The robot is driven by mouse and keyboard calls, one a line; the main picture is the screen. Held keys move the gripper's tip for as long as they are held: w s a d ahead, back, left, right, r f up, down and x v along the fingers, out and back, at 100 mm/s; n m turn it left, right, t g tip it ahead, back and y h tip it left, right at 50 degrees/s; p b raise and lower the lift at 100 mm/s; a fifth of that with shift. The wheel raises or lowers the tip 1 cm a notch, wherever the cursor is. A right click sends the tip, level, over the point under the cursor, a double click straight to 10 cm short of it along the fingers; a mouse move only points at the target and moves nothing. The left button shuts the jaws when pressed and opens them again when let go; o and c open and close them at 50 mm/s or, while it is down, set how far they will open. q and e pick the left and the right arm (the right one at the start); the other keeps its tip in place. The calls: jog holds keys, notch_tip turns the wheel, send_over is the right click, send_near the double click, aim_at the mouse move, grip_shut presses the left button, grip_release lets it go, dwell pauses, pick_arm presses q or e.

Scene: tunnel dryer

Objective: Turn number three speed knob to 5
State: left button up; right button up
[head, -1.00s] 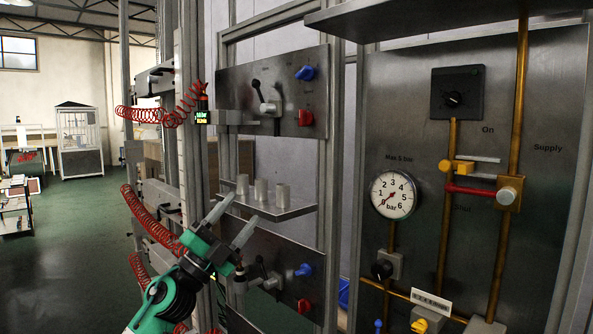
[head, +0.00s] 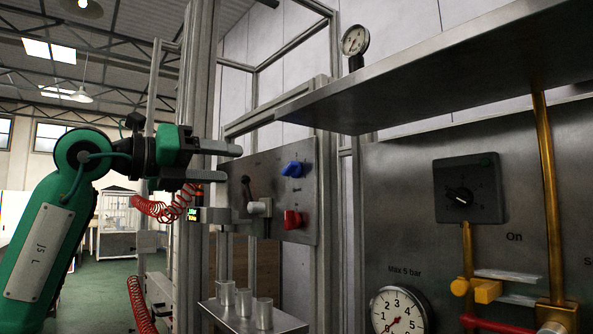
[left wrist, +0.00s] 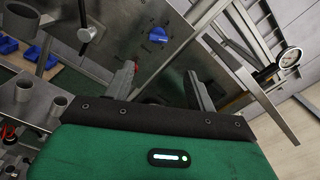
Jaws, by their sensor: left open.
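My left gripper (head: 231,162) is raised at the left edge of the upper steel panel (head: 270,163), fingers pointing right, apart and empty. That panel carries a blue knob (head: 292,170), a red knob (head: 292,219) below it and a black lever (head: 247,188). The fingertips stop short of the knobs in the picture. In the left wrist view the blue knob (left wrist: 157,35) shows beyond the open fingers (left wrist: 161,82). A black knob (head: 462,196) sits on a dark box at the right. Panel labels are too small to read, so I cannot tell which knob is number three.
A shelf with several metal cups (head: 264,314) stands below the panel. A wide steel ledge (head: 430,75) juts out overhead at the right. A red coiled hose (head: 165,209) hangs near my gripper. A pressure gauge (head: 400,312) and brass pipes (head: 548,200) are at the right.

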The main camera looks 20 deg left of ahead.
aim_at(286, 168)
pick_arm(q)
jog(key=p+x, duration=0.1)
jog(key=x, duration=0.2)
jog(key=p+x, duration=0.2)
jog(key=x, duration=0.2)
jog(key=p+x, duration=0.2)
jog(key=x, duration=0.2)
jog(key=shift+w+a+r, duration=0.1)
jog(key=shift+w+r, duration=0.25)
jog(key=shift+w, duration=0.05)
jog(key=shift+p+x, duration=0.55)
jog(key=shift+x, duration=0.3)
jog(key=shift+f, duration=0.2)
pick_arm(e)
notch_tip(286, 168, up, 6)
jog(key=shift+s+a, duration=0.15)
jog(key=shift+a, duration=0.15)
pick_arm(q)
jog(key=c, duration=1)
pick_arm(e)
jog(key=shift+a, duration=0.15)
